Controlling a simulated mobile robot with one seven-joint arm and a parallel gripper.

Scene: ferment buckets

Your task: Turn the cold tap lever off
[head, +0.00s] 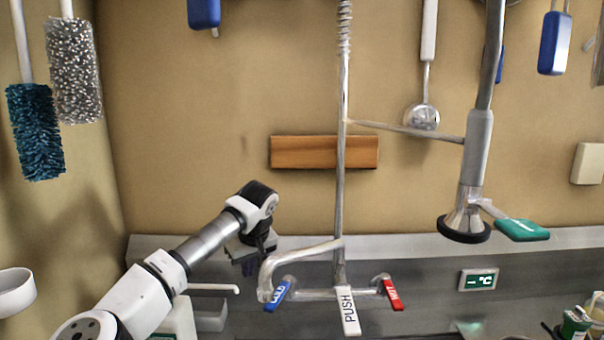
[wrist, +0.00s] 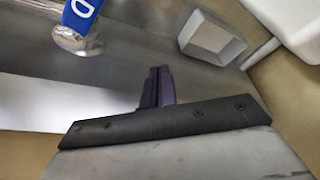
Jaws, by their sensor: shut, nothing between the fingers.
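The cold tap lever (head: 278,295) is blue with white lettering, at the left end of the chrome faucet (head: 315,294). It slants down and to the left in the head view. In the wrist view the blue lever (wrist: 82,14) shows at the upper left, cut off by the top edge, above its round chrome base (wrist: 78,42). My gripper (head: 249,266) is left of the lever and a little higher in the head view, apart from it. In the wrist view my gripper's dark fingers (wrist: 157,86) are together and empty.
A curved spout (head: 268,272) hangs close beside the blue lever. A red lever (head: 393,295) and a white PUSH lever (head: 348,311) are to the right. A grey open box (wrist: 211,38) and a white dispenser (wrist: 290,25) are near my gripper. A spray head (head: 464,222) hangs at the right.

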